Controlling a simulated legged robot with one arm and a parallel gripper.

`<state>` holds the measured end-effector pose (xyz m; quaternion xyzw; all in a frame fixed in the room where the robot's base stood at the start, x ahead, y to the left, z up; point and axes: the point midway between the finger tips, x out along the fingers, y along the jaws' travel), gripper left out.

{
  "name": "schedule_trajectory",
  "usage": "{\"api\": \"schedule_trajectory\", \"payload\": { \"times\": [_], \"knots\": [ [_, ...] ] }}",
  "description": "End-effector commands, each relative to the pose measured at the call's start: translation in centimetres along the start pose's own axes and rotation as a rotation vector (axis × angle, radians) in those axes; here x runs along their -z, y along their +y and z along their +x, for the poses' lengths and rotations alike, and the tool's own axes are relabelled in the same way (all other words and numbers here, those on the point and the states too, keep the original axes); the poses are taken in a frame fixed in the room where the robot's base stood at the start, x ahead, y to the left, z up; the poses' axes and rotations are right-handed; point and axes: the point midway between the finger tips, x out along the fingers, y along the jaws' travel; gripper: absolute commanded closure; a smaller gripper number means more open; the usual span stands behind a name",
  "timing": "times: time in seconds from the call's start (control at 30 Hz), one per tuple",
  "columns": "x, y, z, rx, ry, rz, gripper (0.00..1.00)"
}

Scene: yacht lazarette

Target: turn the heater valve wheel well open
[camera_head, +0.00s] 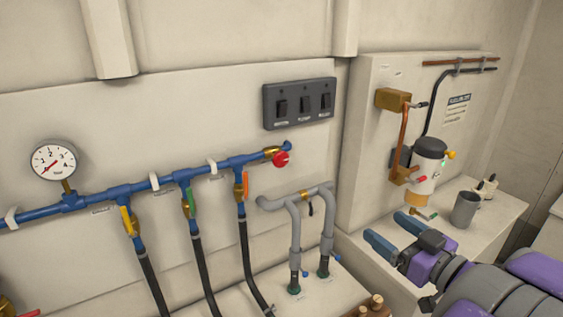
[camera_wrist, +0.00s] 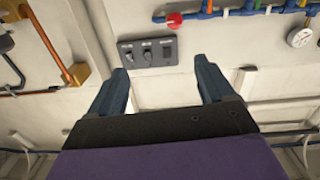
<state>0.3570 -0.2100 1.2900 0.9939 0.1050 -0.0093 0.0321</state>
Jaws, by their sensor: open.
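A round red wheel (camera_head: 281,159) sits on a brass valve at the right end of the blue manifold pipe (camera_head: 110,192). It also shows at the top of the wrist view (camera_wrist: 174,19). A smaller red handle (camera_head: 421,179) is on the grey and white cylinder unit at the right; I cannot tell from labels which one is the heater valve. My gripper (camera_head: 388,228) is open and empty, in front of the right-hand bench, to the right of and below the red wheel, touching nothing visible. In the wrist view, its two blue fingers (camera_wrist: 160,68) are spread wide.
A black switch panel (camera_head: 299,103) is above the manifold. Yellow, green and orange lever valves hang below it with black hoses. Grey pipes (camera_head: 297,205) rise between wheel and gripper. The cylinder unit (camera_head: 427,160) and a grey cup (camera_head: 466,209) stand close behind my gripper.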

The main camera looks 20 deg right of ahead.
Motion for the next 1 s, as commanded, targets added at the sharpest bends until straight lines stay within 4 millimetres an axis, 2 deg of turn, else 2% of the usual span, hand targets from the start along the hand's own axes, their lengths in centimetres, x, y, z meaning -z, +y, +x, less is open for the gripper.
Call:
{"api": "schedule_trajectory", "payload": {
  "times": [0.1, 0.27, 0.7, 0.87, 1.0],
  "knots": [
    [0.1, 0.1, -1.2, -0.003, -0.001, 0.000, 0.18],
    [0.0, 0.1, -2.0, -0.002, -0.001, 0.001, 0.18],
    [0.0, 0.0, -2.3, 0.001, 0.002, 0.001, 0.18],
    [1.0, 0.4, -0.9, 0.005, 0.026, -0.033, 0.18],
    [2.7, 1.1, 2.3, 0.002, 0.071, -0.093, 0.18]
  ]
}}
